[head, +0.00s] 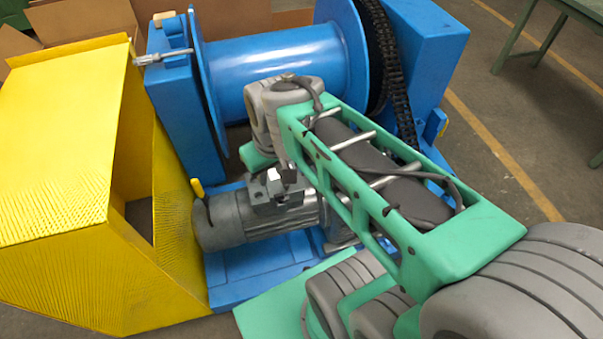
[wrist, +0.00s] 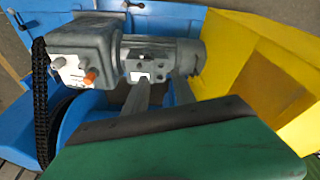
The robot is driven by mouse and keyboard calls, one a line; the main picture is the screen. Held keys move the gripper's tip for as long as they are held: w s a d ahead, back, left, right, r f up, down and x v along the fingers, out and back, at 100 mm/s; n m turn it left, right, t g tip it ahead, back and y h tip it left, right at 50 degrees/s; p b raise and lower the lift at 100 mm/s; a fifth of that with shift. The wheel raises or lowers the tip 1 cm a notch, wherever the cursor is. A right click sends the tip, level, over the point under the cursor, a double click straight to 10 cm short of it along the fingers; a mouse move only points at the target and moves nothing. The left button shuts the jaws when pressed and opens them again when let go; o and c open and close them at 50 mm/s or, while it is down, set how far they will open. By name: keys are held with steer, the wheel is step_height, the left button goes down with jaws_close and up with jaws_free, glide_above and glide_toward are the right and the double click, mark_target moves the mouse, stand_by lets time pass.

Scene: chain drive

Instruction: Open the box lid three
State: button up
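A grey motor (head: 235,218) with a small box on its side lies on the blue machine base. The box's lid (wrist: 146,56) shows in the wrist view, small and grey; it looks closed, and no number on it can be read. In the head view the box (head: 280,206) is partly hidden by my gripper (head: 284,180). In the wrist view my gripper (wrist: 163,82) has two grey fingers apart with nothing between them. The left fingertip is close to the box; I cannot tell whether it touches.
A yellow guard (head: 60,140) stands at the left. A blue drum (head: 285,70) and a black chain (head: 385,70) are behind the motor. A grey gearbox (wrist: 85,50) with an orange knob (wrist: 90,77) adjoins the motor. Open floor (head: 500,130) lies at the right.

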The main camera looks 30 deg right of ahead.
steer(key=w+d+f+n+g+b, duration=0.1)
steer(key=w+d+f+n+b, duration=0.1)
steer(key=w+f, duration=0.3)
steer(key=w+d+f+n+g+b, duration=0.1)
steer(key=w+d+f+b, duration=0.4)
steer(key=f, duration=0.6)
steer(key=w+d+f+n+b, duration=0.3)
steer(key=w+f, duration=0.3)
steer(key=f, duration=0.2)
steer(key=shift+d+f+n+g+b, duration=0.1)
steer(key=shift+d+n+g+b, duration=0.15)
steer(key=shift+n+g+b, duration=0.25)
step_height(320, 180, down, 7)
steer(key=shift+f, duration=0.1)
jaws_close()
